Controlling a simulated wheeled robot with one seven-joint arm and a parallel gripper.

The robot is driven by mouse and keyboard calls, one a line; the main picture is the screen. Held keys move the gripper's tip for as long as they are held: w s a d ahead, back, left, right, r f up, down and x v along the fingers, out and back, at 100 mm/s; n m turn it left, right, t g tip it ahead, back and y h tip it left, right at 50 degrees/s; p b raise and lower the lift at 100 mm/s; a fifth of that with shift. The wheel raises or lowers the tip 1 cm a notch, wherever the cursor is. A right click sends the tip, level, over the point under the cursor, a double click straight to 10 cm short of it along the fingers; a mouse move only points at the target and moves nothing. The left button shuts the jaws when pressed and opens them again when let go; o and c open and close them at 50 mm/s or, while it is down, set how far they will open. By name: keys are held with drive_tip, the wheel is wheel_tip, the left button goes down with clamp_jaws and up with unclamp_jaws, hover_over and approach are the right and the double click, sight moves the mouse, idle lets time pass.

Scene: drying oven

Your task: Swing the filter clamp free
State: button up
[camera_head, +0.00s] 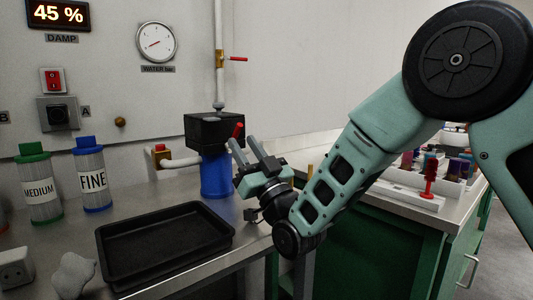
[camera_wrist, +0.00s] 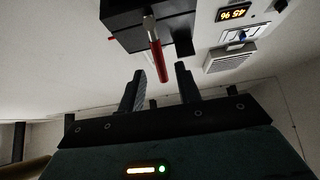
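The filter clamp appears to be the red lever (camera_head: 238,130) on the front of a black filter head (camera_head: 205,130), above a blue filter bowl (camera_head: 216,175). In the wrist view the red lever (camera_wrist: 158,58) sticks out from the black head (camera_wrist: 120,20). My gripper (camera_head: 242,142) is just in front of the filter, its fingers pointing up toward the lever. In the wrist view my gripper (camera_wrist: 160,72) is open, and the lever's end lies in line with the gap between the fingertips. I cannot tell whether it is between them or still beyond; no contact shows.
A black tray (camera_head: 165,232) lies on the metal bench below. A MEDIUM canister (camera_head: 40,188) and a FINE canister (camera_head: 92,180) stand at the left. A pipe with a red valve handle (camera_head: 238,59) rises behind the filter. A rack with coloured items (camera_head: 440,170) stands at the right.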

drive_tip(key=s+d, duration=0.6)
drive_tip(key=s, duration=0.3)
drive_tip(key=shift+s+d, duration=0.15)
drive_tip(key=shift+r, duration=0.1)
